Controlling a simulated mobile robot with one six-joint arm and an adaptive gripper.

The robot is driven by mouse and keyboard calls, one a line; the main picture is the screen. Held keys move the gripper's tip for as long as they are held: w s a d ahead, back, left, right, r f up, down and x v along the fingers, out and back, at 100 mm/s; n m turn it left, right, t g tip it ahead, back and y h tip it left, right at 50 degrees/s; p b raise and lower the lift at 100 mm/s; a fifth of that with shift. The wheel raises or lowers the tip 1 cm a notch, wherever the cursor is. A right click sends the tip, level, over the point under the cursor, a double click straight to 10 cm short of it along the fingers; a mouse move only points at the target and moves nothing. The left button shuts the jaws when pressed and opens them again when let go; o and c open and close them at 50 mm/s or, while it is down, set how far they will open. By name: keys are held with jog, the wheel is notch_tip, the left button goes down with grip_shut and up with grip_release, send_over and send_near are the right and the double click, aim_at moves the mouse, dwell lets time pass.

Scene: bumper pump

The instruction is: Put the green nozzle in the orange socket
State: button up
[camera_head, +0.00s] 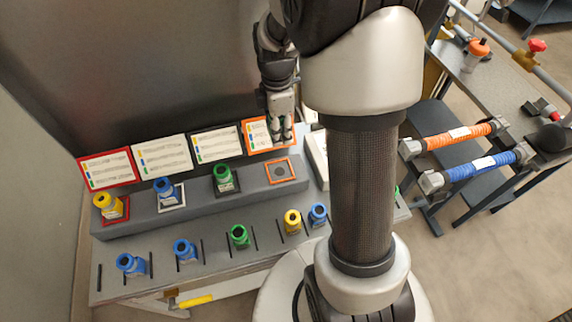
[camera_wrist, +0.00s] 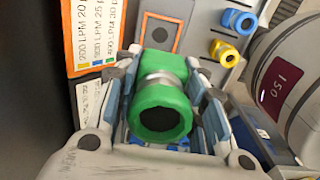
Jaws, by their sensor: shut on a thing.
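My gripper (camera_head: 281,130) is at the back of the bench in the head view, in front of the orange-framed card and above the raised shelf. In the wrist view my gripper (camera_wrist: 165,95) is shut on a green nozzle (camera_wrist: 160,108), with its dark open end facing the camera. This held nozzle cannot be made out in the head view. The orange socket (camera_head: 280,171) is an empty orange-edged square on the right of the shelf. In the wrist view the orange socket (camera_wrist: 166,20) shows just beyond the nozzle, partly hidden by it; the two look apart.
On the shelf, a yellow nozzle (camera_head: 107,205), a blue nozzle (camera_head: 165,188) and another green nozzle (camera_head: 223,177) stand in red, white and black sockets. The lower step holds several nozzles, including a green one (camera_head: 239,236). Framed cards (camera_head: 162,154) line the back.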

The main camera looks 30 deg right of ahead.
aim_at(280, 171)
notch_tip(280, 171, down, 17)
jog(key=b, duration=0.4)
jog(key=shift+r, duration=0.25)
jog(key=o, duration=0.8)
jog(key=shift+f+b, duration=0.2)
jog(key=shift+b, duration=0.1)
jog(key=o, duration=0.4)
jog(key=shift+c, duration=0.2)
jog(key=shift+o, duration=0.4)
